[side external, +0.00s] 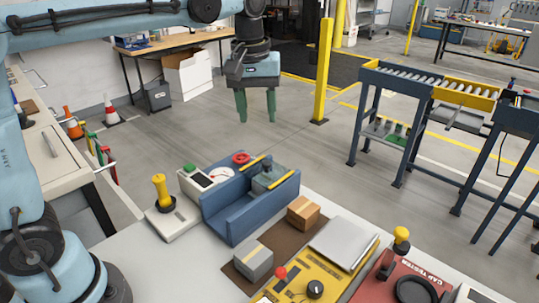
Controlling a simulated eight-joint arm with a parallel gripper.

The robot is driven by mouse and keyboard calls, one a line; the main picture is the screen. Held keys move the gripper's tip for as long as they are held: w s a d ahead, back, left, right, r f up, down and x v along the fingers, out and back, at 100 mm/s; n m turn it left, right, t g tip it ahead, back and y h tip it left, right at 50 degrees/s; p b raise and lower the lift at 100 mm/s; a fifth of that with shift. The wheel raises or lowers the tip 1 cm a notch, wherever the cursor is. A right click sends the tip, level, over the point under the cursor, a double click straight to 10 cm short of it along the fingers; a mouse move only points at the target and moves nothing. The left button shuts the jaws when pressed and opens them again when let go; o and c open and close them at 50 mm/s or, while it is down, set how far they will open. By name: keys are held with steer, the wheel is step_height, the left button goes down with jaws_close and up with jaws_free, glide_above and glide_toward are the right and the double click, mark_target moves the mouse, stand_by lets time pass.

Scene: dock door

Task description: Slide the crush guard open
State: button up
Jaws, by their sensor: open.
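My gripper (257,118) hangs in the air with its two green fingers pointing down and spread apart, nothing between them. It appears above and behind the blue channel-shaped fixture (228,218) on the bench. A greenish, see-through piece (268,180) sits at the fixture's right part, with yellow strips (280,181) close to it. This may be the crush guard, but I cannot tell for sure or see how far it is open. My gripper is clear of the fixture. A red round knob (241,158) shows behind the fixture.
Left of the fixture are a yellow-handled lever box (163,195) and a gauge box (200,178). In front are a grey box (254,261), a brown carton (303,213), a yellow control panel (292,285) and a red cap tester (405,285). A yellow post (323,70) stands behind.

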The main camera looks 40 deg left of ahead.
mark_target(266, 162)
steer(key=shift+n+g, duration=0.5)
steer(key=shift+n, duration=0.2)
steer(key=f, duration=0.4)
steer(key=w+f, duration=0.1)
steer(key=f, duration=0.3)
steer(key=w+f, duration=0.1)
steer(key=f, duration=0.3)
steer(key=shift+d, duration=0.25)
jaws_close()
